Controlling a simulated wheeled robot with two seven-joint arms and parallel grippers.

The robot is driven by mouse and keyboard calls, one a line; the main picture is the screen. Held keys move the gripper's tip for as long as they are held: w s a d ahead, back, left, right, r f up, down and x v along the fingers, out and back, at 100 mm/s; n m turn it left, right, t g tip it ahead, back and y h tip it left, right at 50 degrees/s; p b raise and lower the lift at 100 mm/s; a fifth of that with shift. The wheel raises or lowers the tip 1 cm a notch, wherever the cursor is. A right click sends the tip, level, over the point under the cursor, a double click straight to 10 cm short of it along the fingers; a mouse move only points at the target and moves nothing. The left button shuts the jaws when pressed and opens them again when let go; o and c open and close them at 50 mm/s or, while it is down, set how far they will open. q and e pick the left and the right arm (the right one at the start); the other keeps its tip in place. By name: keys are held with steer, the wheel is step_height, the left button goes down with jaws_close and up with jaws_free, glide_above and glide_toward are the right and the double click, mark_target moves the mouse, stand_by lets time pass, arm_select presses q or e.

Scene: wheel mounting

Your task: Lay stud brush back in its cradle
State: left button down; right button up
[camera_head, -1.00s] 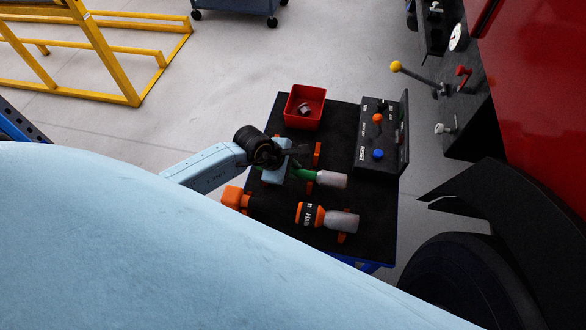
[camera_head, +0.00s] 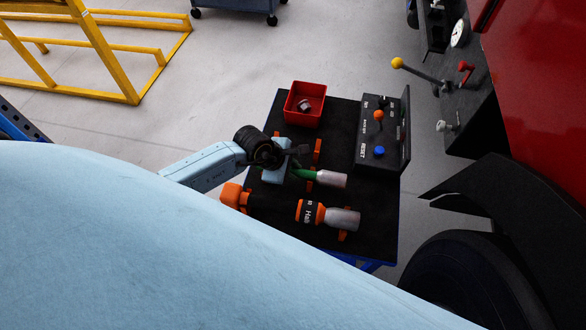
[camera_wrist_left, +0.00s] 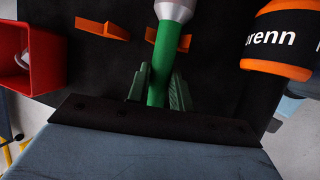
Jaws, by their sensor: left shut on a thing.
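The stud brush (camera_head: 331,179) has a green handle and a pale grey cylindrical head. It lies low over the black top of the cart, its head pointing right. My left gripper (camera_head: 300,170) comes in from the left and is shut on the green handle. In the left wrist view the fingers (camera_wrist_left: 161,92) are on both sides of the green handle (camera_wrist_left: 160,70). Orange cradle blocks (camera_wrist_left: 168,39) are beside the brush near its head; another orange block (camera_head: 317,150) stands farther back. I cannot tell whether the brush rests in the cradle. My right gripper is not in view.
An orange and black power tool (camera_head: 310,212) lies just in front of the brush. A red bin (camera_head: 304,105) holding small metal parts is at the back left. A control box (camera_head: 378,137) stands at the right.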

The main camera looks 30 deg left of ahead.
arm_select(q)
steer(key=c, duration=1.2)
jaws_free()
steer(key=shift+o, duration=0.2)
steer(key=shift+f, duration=0.1)
